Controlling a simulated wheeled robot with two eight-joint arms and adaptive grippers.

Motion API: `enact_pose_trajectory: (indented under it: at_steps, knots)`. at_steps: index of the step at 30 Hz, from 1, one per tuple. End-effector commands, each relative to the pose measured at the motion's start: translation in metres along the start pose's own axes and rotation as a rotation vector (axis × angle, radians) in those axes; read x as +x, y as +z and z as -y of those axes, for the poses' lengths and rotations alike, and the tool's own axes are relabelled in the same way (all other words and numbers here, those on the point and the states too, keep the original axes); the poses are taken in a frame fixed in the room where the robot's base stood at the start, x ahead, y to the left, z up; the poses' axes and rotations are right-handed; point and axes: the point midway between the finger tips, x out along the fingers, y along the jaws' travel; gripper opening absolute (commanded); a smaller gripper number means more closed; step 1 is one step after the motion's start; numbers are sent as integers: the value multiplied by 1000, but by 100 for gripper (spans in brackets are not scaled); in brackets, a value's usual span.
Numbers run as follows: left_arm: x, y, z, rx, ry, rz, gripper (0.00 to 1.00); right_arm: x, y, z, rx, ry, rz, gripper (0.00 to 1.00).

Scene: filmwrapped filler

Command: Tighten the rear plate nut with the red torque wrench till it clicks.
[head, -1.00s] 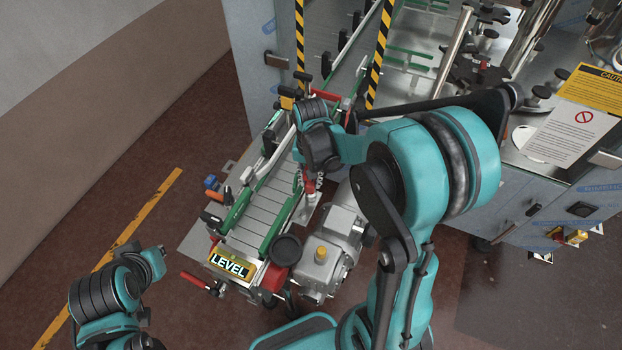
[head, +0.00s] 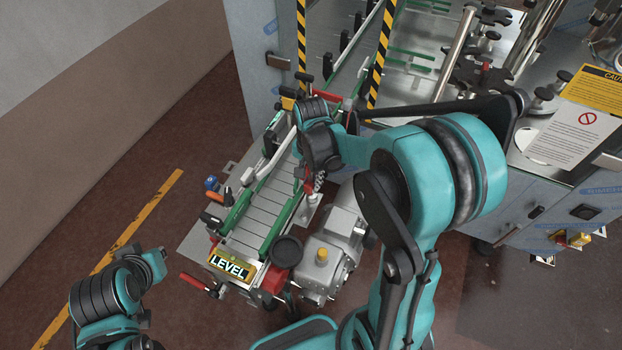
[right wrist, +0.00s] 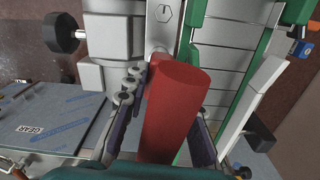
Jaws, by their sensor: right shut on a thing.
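The red torque wrench shows in the right wrist view as a thick red cylindrical handle (right wrist: 176,105). My right gripper (right wrist: 165,125) is shut around it, a dark finger on each side. In the head view my right gripper (head: 314,181) is low beside the conveyor's right side, mostly hidden by its own wrist. A grey plate with a hexagonal nut (right wrist: 163,13) shows just beyond the handle in the right wrist view. I cannot tell whether it is the rear one. The wrench's working end is hidden. Of my left arm only links show at the lower left; its gripper cannot be made out.
The slatted conveyor (head: 262,212) with green rails and a LEVEL sign (head: 231,267) runs beside the wrench. A grey motor (head: 326,262) stands close on its right. A red-handled lever (head: 196,282) sticks out left. Striped posts (head: 378,55) rise behind. Floor at left is clear.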

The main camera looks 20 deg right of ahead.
Motion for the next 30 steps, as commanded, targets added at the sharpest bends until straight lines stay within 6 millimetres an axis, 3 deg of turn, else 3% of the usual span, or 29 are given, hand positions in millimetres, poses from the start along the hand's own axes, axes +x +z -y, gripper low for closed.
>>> enact_pose_trajectory:
  at_steps: [9, 19, 25, 30]
  knots:
    - [6, 4, 0, 0, 0, 0, 0, 1, 0, 2, 257, -1, 0, 0]
    - [6, 4, 0, 0, 0, 0, 0, 0, 0, 2, 294, -1, 0, 0]
    - [10, 7, 0, 0, 0, 0, 0, 1, -1, 3, 499, -1, 0, 0]
    - [10, 7, 0, 0, 0, 0, 0, 0, -1, 3, 560, -1, 0, 0]
